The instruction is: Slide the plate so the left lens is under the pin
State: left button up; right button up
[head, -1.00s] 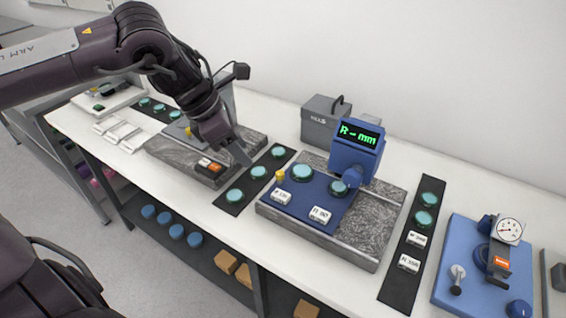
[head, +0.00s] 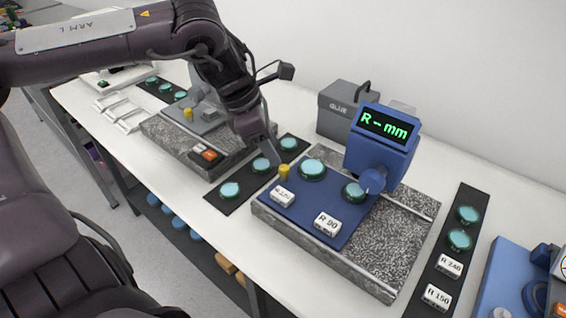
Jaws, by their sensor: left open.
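The blue plate (head: 300,213) lies on a speckled grey stone base (head: 400,225). It carries a left lens (head: 313,168), a right lens (head: 354,191), two white label blocks and a yellow knob (head: 284,172) at its left edge. The blue gauge head (head: 382,150), reading "R - mm", stands over the right lens; its lower end hides part of that lens, and the pin tip is not clear. My left gripper (head: 268,160) is open and empty, pointing down just left of the yellow knob, apparently apart from it. My right gripper is out of view.
A black strip (head: 228,205) with several lenses lies left of the base; another (head: 448,270) with lenses and label blocks lies right. A grey "GLUE" box (head: 346,108) stands behind. A second stone base (head: 170,140) is farther left, and a blue device (head: 500,285) at far right.

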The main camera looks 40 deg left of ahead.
aim_at(283, 168)
pick_arm(q)
jog(key=shift+x, duration=2.75)
grip_shut()
